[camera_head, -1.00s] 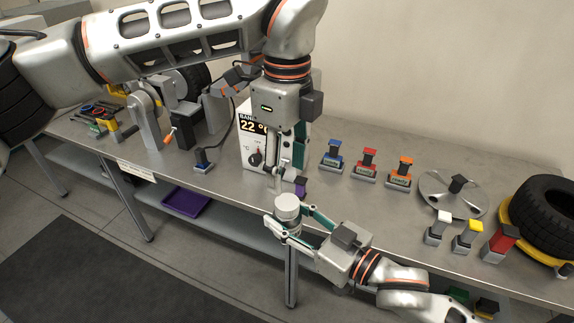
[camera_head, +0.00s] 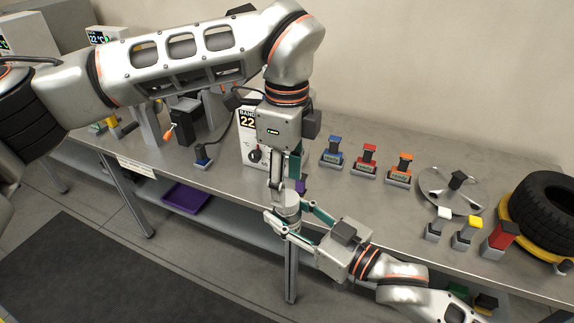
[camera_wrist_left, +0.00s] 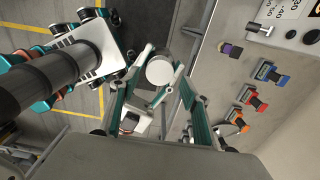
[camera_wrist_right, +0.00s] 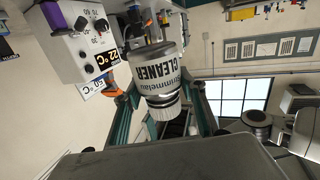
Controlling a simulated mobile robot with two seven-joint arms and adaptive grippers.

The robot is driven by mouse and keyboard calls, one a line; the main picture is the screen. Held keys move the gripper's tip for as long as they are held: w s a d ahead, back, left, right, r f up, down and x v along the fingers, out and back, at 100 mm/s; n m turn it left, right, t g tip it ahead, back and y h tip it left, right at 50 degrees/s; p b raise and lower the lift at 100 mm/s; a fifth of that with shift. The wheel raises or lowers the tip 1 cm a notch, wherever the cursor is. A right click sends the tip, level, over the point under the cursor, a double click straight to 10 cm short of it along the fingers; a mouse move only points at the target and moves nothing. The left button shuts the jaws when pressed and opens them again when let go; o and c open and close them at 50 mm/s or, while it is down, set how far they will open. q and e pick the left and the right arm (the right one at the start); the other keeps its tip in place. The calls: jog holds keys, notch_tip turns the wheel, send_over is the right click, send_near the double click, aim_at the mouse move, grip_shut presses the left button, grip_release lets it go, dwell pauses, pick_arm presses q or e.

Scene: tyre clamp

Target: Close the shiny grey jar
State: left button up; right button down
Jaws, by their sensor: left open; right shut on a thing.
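The shiny grey jar (camera_head: 287,204) is held over the table's front edge by my right gripper (camera_head: 284,216), which is shut on it. In the right wrist view a pale grey jar with "CLEANER" lettering (camera_wrist_right: 160,72) stands between the fingers. My left gripper (camera_head: 284,186) points down from above and is open. In the left wrist view its fingers spread to either side of the jar's pale round top (camera_wrist_left: 160,71). I cannot tell whether they touch it, or whether that top is a separate lid.
A small purple block (camera_head: 301,186) and a white temperature box (camera_head: 247,142) are close behind the left gripper. Blue (camera_head: 334,152), red (camera_head: 366,160) and orange (camera_head: 400,168) topped blocks stand right of it. A tyre (camera_head: 545,213) is at the far right.

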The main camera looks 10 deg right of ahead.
aim_at(287, 197)
pick_arm(q)
jog(key=shift+f, duration=1.9)
